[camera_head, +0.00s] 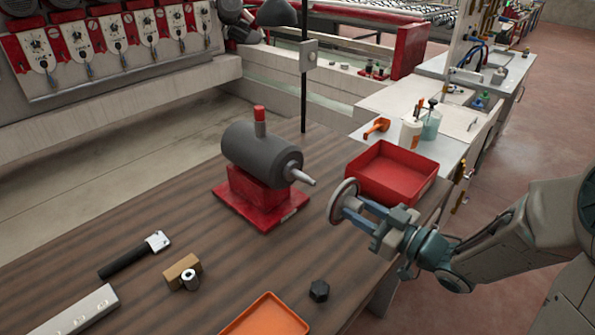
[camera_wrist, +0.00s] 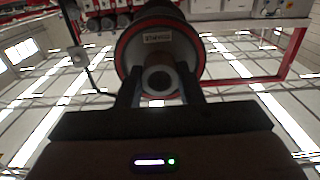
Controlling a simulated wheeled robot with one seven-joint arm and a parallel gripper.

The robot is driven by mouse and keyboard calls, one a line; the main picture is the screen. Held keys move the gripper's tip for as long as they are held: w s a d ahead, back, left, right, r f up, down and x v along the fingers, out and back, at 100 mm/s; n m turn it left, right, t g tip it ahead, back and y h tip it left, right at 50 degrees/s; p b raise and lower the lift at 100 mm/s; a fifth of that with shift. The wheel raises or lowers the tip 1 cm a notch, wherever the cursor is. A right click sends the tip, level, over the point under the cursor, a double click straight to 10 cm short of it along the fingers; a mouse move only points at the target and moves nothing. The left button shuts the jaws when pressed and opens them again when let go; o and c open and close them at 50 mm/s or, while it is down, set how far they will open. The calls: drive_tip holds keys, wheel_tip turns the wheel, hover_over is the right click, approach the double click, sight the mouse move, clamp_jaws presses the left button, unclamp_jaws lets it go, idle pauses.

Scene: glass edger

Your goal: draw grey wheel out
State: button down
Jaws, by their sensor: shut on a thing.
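The grey wheel (camera_head: 343,201) is a thin round disc standing on edge in my gripper (camera_head: 354,208). My gripper is shut on the wheel's hub, and the fingers point left. The wheel is off to the right of the tapered spindle (camera_head: 303,177) of the grey motor (camera_head: 258,153), with a visible gap between them. In the wrist view the wheel (camera_wrist: 128,48) shows a red ring and a small label, and its hub with a round hole sits between the two fingers (camera_wrist: 160,88). The motor stands on a red base (camera_head: 254,197).
A red tray (camera_head: 392,172) lies just behind my gripper. An orange tray (camera_head: 266,318), a black hex nut (camera_head: 319,290), a wooden block (camera_head: 181,270) with a metal sleeve and a black-handled tool (camera_head: 135,254) lie on the brown table (camera_head: 225,250). Bare tabletop lies in front of the motor.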

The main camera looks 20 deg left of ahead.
drive_tip(key=shift+p+v, duration=0.35)
drive_tip(key=shift+v, duration=2.45)
